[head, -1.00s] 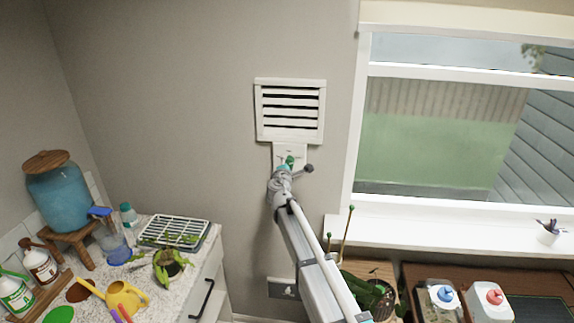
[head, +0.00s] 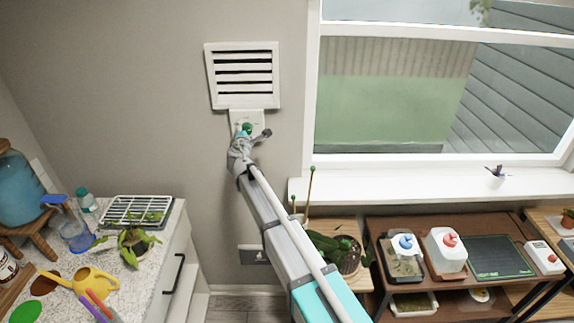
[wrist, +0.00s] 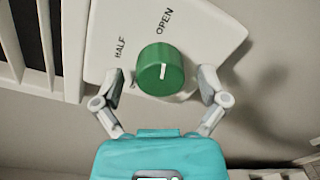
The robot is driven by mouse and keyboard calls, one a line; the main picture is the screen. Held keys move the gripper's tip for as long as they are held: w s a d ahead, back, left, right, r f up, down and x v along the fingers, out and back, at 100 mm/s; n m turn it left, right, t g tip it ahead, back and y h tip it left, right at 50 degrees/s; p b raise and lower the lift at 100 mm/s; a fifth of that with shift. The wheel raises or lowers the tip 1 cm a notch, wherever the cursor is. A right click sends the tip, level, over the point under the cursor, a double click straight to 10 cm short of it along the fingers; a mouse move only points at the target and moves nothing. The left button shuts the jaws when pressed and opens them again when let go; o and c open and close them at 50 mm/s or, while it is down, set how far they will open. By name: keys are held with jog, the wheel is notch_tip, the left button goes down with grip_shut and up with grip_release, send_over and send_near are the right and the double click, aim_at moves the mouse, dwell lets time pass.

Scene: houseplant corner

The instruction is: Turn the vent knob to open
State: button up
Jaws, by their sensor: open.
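The green vent knob (wrist: 160,70) sits on a white panel (wrist: 95,50) printed with HALF and OPEN. A short white mark on its face runs roughly up and down in the wrist view; I cannot tell which label it points at. My gripper (wrist: 161,78) is open, one finger on each side of the knob, with visible gaps between fingers and knob. In the head view, the knob (head: 247,128) shows just beyond my gripper (head: 250,137), below the slatted white vent (head: 243,75), whose slats show dark gaps.
A window with a white sill (head: 420,187) is to the right. A wall outlet (head: 253,254) is below.

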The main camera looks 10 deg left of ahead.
jog(key=shift+n, duration=0.3)
